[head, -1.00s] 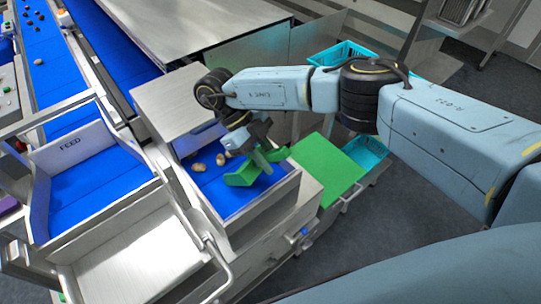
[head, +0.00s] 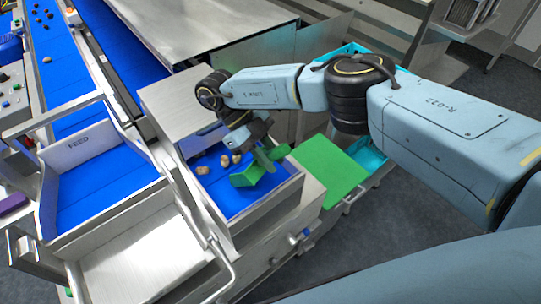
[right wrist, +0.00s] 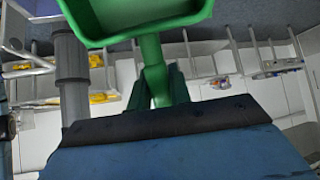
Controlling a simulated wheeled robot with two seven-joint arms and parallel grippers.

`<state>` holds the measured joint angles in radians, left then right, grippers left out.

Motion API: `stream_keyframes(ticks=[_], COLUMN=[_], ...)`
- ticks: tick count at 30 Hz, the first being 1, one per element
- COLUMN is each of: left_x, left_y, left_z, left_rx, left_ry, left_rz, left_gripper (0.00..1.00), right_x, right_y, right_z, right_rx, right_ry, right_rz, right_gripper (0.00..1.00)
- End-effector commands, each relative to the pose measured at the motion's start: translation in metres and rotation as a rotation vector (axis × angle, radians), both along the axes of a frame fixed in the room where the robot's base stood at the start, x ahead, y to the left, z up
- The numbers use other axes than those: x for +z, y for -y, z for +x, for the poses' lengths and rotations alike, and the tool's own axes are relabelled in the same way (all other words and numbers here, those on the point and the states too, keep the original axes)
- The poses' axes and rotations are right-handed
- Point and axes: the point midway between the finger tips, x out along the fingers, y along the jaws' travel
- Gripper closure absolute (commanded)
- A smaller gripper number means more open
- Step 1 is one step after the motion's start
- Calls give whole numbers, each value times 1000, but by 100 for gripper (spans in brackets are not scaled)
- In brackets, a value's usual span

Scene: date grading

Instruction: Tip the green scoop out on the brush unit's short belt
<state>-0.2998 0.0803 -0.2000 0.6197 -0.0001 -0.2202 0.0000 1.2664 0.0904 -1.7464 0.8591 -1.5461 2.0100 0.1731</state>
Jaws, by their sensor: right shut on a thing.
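My right gripper (head: 264,152) is shut on the handle of the green scoop (head: 245,177). The scoop is tilted, low over the blue short belt (head: 222,197) of the brush unit; I cannot tell if it touches the belt. Several brown dates lie on this belt, among them one date (head: 202,170) to the left and one (head: 237,158) beside the scoop. The right wrist view shows the scoop (right wrist: 145,15) and its handle between the fingers (right wrist: 158,85); no date shows in it there. My left gripper is out of view.
Metal walls edge the short belt, with a metal cover (head: 180,108) behind it. A green panel (head: 328,170) and a turquoise crate (head: 368,154) are to the right. The feed tray (head: 105,185) is at the left.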

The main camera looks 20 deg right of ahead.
Motion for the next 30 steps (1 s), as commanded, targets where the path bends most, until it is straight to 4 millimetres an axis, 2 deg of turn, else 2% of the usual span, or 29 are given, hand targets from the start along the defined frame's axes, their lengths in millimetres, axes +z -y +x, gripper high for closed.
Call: stream_keyframes(ticks=[16,30], left_x=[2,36], left_y=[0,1], left_z=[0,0], left_rx=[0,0], left_ry=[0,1], left_rz=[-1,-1], left_gripper=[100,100], right_x=[2,49], right_y=[0,0], right_z=[0,0], right_rx=[0,0], right_ry=[0,2], right_rz=[0,-1], right_gripper=[100,100])
